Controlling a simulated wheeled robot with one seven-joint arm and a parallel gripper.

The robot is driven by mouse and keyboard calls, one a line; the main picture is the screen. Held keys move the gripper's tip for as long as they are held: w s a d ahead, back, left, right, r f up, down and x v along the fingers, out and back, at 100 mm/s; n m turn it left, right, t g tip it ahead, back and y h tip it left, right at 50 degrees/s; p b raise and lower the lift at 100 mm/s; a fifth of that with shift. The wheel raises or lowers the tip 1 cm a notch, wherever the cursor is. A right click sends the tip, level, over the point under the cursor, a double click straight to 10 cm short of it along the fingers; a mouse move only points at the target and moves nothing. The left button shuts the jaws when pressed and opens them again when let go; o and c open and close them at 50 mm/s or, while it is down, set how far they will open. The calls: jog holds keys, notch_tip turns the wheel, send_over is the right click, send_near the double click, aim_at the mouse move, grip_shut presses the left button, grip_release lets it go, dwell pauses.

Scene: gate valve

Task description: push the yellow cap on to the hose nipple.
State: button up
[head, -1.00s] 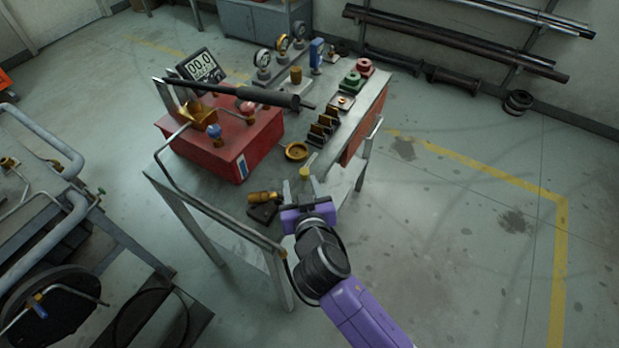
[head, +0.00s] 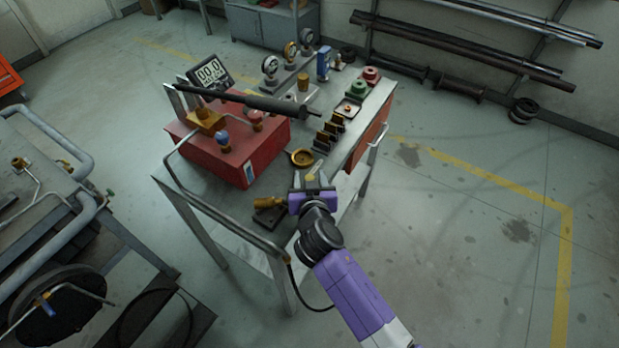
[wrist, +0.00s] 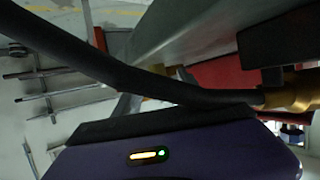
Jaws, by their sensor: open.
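The small yellow cap (head: 311,178) shows at the mouth of my gripper (head: 312,183), near the right edge of the steel table. My gripper is open, with its fingers pointing away from the camera over the tabletop. The cap is partly hidden by the fingers, and I cannot tell whether they touch it. A brass fitting (head: 268,203), which may be the hose nipple, lies on a dark block just left of my gripper. In the wrist view, a black hose (wrist: 110,68) crosses the picture to a brass fitting (wrist: 296,92) at the right edge. The cap is not visible there.
A brass dish (head: 302,158) sits just beyond my gripper. A red box (head: 235,150) with valves and a dark bar above it fills the table's left side. Dark upright plates (head: 328,135) stand behind the dish. A bent steel tube (head: 225,215) runs along the front edge.

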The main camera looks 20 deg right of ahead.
jog(key=shift+w, duration=0.1)
grip_shut()
dwell(0.3)
